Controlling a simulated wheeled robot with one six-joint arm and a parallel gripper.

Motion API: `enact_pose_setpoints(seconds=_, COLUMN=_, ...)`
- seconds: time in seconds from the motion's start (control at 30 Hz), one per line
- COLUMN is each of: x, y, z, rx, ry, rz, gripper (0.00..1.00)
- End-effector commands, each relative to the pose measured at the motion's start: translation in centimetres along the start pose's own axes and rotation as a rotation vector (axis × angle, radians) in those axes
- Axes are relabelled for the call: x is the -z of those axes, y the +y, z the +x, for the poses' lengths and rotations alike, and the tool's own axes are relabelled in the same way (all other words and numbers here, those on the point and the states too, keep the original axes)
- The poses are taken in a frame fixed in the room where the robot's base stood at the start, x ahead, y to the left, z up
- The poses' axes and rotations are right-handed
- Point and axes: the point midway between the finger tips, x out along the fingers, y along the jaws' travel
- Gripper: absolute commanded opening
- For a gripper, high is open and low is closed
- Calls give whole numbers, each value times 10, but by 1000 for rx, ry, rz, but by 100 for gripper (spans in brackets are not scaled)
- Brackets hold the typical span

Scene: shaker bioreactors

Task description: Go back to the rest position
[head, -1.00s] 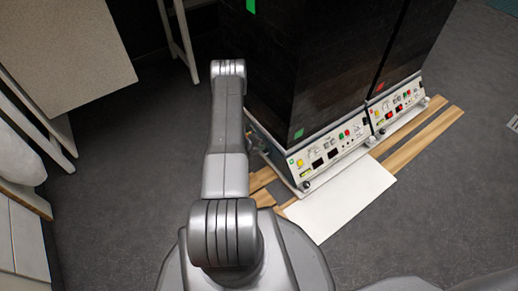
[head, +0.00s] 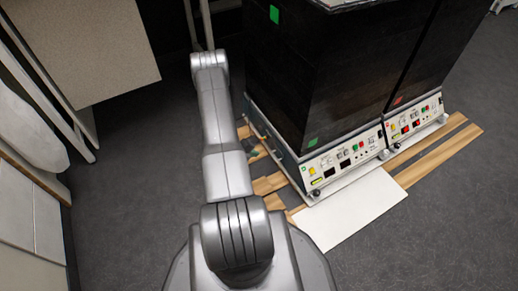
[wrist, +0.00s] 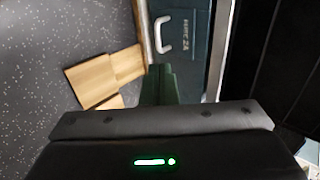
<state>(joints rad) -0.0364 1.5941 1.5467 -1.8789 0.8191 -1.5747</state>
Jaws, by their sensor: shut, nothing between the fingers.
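My gripper (wrist: 160,85) shows in the wrist view as narrow dark fingers close together, with nothing visible between them. Its dark body with a green light fills the bottom of that view. In the head view my arm reaches forward on the left side of the shaker bioreactors, and its gripper end is hidden. The near shaker bioreactor (head: 320,85) is a tall black cabinet with a white control panel. A second one (head: 425,60) stands beside it. In the wrist view, a dark panel with a metal handle (wrist: 163,35) lies just beyond the fingers.
Wooden boards (head: 440,146) lie under and around the bioreactors, with a white sheet (head: 350,212) in front. Boards also show in the wrist view (wrist: 105,75). Open grey floor (head: 440,230) lies at right.

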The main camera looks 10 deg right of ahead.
Motion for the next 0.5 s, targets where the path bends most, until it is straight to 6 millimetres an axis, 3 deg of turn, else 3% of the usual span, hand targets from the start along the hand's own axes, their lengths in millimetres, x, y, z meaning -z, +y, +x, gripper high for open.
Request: enact_pose_setpoints(seconds=0.5, x=1, y=1, z=4, rx=-1, ry=1, rz=0, gripper=0)
